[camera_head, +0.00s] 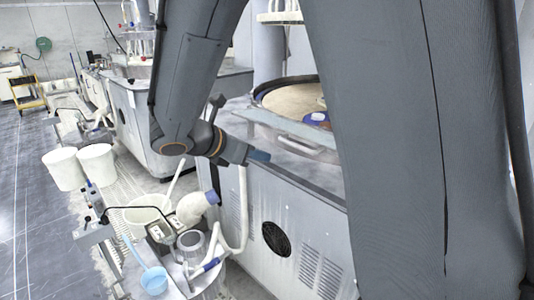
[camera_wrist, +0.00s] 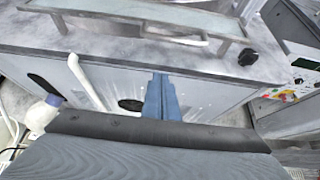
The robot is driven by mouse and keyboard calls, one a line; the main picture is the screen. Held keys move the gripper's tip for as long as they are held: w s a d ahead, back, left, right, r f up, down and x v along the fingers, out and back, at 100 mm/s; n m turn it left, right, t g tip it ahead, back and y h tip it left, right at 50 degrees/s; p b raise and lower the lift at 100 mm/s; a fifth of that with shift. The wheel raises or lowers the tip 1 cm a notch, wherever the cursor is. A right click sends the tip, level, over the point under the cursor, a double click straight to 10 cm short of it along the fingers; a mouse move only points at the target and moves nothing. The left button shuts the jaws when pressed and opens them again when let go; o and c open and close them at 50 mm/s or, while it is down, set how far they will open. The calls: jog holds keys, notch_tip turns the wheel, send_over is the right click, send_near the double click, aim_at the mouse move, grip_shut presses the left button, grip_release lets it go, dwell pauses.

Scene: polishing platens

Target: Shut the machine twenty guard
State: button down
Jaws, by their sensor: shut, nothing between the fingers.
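A grey-framed guard panel (camera_head: 285,128) runs along the front of the round platen (camera_head: 292,98) on the near machine in the head view. The same guard (camera_wrist: 130,14) crosses the top of the wrist view, with a pale bar along its side. I cannot tell how far it is open. My gripper (camera_head: 260,157) is shut and empty, in front of the machine's top edge and just below the guard. Its blue fingers (camera_wrist: 162,97) stand before the machine's front in the wrist view, apart from the guard. No machine number is readable.
The machine cabinet (camera_head: 290,222) has a round vent and slots. A pale hose (camera_wrist: 86,80) runs down its front. A bucket (camera_head: 147,215), a blue ladle (camera_head: 153,279) and pump parts crowd the floor at left. A control panel (camera_wrist: 290,92) stands at right. My arm hides part of the machine.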

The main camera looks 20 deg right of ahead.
jog(key=p+x, duration=0.2)
jog(key=x, duration=0.8)
notch_tip(320, 180, up, 4)
jog(key=shift+d+p, duration=0.1)
jog(key=shift+p, duration=1)
